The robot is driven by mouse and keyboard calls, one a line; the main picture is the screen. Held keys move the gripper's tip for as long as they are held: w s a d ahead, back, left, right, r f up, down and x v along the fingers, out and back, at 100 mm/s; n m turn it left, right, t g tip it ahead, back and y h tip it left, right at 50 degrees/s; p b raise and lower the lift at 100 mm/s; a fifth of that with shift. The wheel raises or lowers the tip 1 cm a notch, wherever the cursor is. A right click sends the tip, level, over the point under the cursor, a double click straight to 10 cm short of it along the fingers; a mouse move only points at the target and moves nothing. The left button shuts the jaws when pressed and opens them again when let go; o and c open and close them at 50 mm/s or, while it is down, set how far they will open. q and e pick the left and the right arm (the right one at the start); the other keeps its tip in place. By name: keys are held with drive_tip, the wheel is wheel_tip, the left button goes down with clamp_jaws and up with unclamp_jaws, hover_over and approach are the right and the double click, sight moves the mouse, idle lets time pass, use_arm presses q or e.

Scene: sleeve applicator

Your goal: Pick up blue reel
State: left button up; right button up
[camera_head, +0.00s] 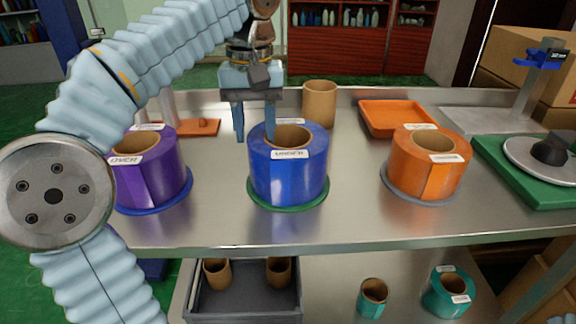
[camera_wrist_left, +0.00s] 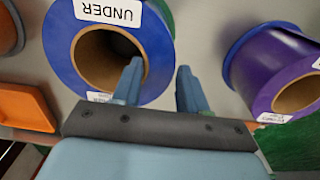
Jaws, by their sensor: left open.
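The blue reel (camera_head: 288,175) stands upright on a green disc in the middle of the steel table, with a label reading UNDER and a brown cardboard core. My left gripper (camera_head: 255,138) is open, pointing down at the far left side of the blue reel. In the left wrist view the blue reel (camera_wrist_left: 108,45) fills the upper left. One finger of my left gripper (camera_wrist_left: 160,85) overlaps the reel's core opening and the other is outside its rim, so the reel's wall lies between them. I cannot tell how deep the fingers reach. My right gripper is not in view.
A purple reel (camera_head: 150,172) stands to the left and an orange reel (camera_head: 430,165) to the right. A cardboard core (camera_head: 319,104) and an orange tray (camera_head: 397,118) are behind. A green board (camera_head: 520,180) with a round plate sits at far right. Bare steel separates the reels.

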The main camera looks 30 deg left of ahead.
sight(259, 157)
use_arm(q)
wheel_tip(259, 157, down, 7)
drive_tip(key=shift+w+r+b, duration=0.15)
drive_tip(key=shift+r+b, duration=0.05)
drive_tip(key=shift+b, duration=0.55)
clamp_jaws()
drive_tip(key=shift+r, duration=0.15)
idle(0.8)
